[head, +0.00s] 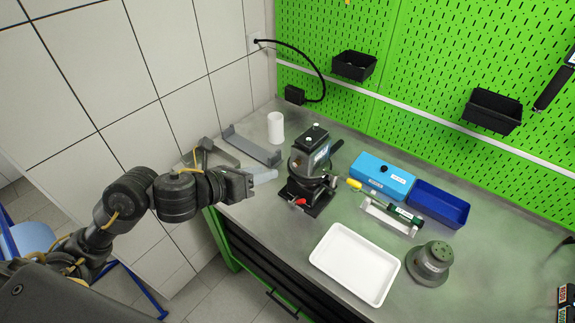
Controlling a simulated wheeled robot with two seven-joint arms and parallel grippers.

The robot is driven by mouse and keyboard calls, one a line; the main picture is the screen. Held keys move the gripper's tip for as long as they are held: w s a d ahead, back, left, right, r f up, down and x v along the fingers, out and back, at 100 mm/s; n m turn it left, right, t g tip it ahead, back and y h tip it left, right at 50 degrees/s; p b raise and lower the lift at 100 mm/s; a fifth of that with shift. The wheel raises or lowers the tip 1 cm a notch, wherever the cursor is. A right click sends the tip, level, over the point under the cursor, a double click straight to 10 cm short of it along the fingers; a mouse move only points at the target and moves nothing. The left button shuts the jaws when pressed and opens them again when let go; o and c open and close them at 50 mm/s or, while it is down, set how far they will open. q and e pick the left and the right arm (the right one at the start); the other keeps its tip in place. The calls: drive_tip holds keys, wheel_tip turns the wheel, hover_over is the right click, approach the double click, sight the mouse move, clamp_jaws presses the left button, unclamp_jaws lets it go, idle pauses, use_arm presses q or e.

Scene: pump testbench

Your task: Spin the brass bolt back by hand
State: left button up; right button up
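A dark pump (311,160) stands upright on the grey bench, with a red-handled part (299,202) low at its front. The brass bolt cannot be made out at this size. My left gripper (270,175) reaches in from the left, its pale fingers pointing at the pump's left side. The fingertips look close to the pump, but I cannot tell whether they touch it. The fingers overlap in this view, so their opening and anything between them cannot be judged. My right gripper is not in view.
A white tray (355,263) lies in front of the pump. A blue box (383,175), a dark blue bin (440,203), a yellow-tipped green tool (404,214) and a round grey fixture (430,262) stand to the right. A white cylinder (276,127) and grey bracket (250,146) stand behind left.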

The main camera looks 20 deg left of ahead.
sight(295, 164)
use_arm(q)
drive_tip(key=x, duration=0.9)
drive_tip(key=shift+p, duration=0.3)
clamp_jaws()
